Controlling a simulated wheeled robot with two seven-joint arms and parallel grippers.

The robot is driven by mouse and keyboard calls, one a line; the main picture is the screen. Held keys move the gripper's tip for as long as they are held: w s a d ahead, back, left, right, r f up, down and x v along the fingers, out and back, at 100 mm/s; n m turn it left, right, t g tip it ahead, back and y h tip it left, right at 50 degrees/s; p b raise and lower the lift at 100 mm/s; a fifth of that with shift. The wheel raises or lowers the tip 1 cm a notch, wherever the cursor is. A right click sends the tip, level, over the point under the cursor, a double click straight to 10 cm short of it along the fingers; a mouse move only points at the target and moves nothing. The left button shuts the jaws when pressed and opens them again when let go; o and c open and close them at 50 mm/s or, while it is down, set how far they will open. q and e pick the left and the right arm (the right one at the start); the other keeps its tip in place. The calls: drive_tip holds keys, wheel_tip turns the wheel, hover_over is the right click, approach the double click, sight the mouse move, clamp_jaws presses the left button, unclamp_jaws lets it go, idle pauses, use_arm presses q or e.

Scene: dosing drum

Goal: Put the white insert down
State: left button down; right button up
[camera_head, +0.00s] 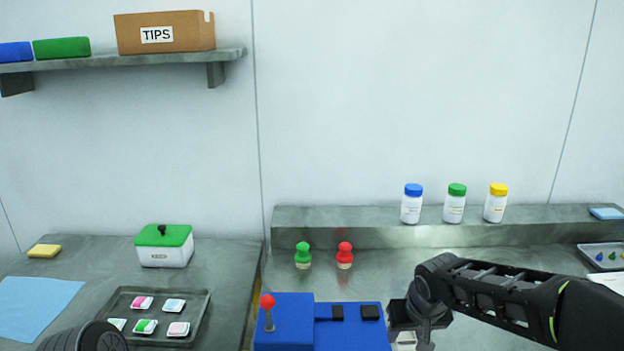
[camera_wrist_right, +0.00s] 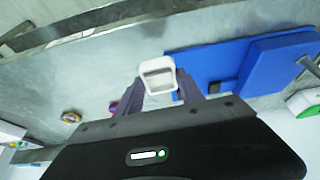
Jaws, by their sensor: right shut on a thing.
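The white insert (camera_wrist_right: 157,73) is a small, hollow, square-rimmed piece. In the right wrist view it sits between the fingertips of my right gripper (camera_wrist_right: 161,88), which is shut on it. In the head view my right gripper (camera_head: 407,337) is at the bottom edge, just right of the blue machine (camera_head: 285,325). Only a pale bit of the insert (camera_head: 405,340) shows there, mostly hidden by the gripper. I cannot tell whether the insert touches the bench. My left gripper is not in view.
The blue machine has a red-knobbed lever (camera_head: 268,311). Green (camera_head: 303,257) and red (camera_head: 345,256) knobbed pieces stand behind it. Three capped bottles (camera_head: 454,207) stand on the raised ledge (camera_head: 350,230). A tray of packets (camera_head: 205,318) lies left. Bench behind my right arm is mostly clear.

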idle(0.3)
drive_tip(key=s+f, duration=0.4)
drive_tip(key=f, duration=0.1)
drive_tip(key=shift+s, duration=0.1)
drive_tip(key=shift+a, duration=0.1)
